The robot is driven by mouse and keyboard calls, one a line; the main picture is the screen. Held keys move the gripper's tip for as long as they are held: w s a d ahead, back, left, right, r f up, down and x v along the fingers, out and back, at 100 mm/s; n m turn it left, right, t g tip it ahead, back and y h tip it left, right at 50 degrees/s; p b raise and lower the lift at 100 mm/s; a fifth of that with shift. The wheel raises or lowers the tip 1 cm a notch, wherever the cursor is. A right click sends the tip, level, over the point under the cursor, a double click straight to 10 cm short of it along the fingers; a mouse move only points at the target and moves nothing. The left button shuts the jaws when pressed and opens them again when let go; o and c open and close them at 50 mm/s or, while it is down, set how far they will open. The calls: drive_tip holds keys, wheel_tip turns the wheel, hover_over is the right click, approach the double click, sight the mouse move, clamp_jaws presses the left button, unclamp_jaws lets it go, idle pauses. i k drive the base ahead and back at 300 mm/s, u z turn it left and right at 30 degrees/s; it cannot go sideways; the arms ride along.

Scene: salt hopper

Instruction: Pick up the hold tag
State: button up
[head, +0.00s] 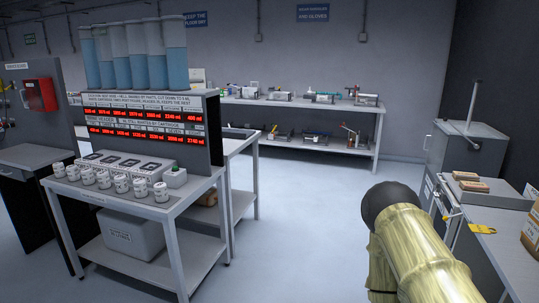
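A small flat yellow piece (481,228) lies near the left edge of the right-hand bench (507,252). It may be the hold tag, but no writing on it can be read. My arm, yellowish with a dark round end, reaches in from the lower right, left of the bench. No gripper fingers show, so I cannot see whether the gripper is open or holds anything.
A bench with blue-filled tubes (132,55), red number displays and several white jars (104,180) stands left. A white shelf (300,145) with small devices stands at the back. Brown blocks (470,182) and a box (532,235) are on the right bench. The middle floor is clear.

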sight(477, 228)
drive_tip(key=z, duration=1.35)
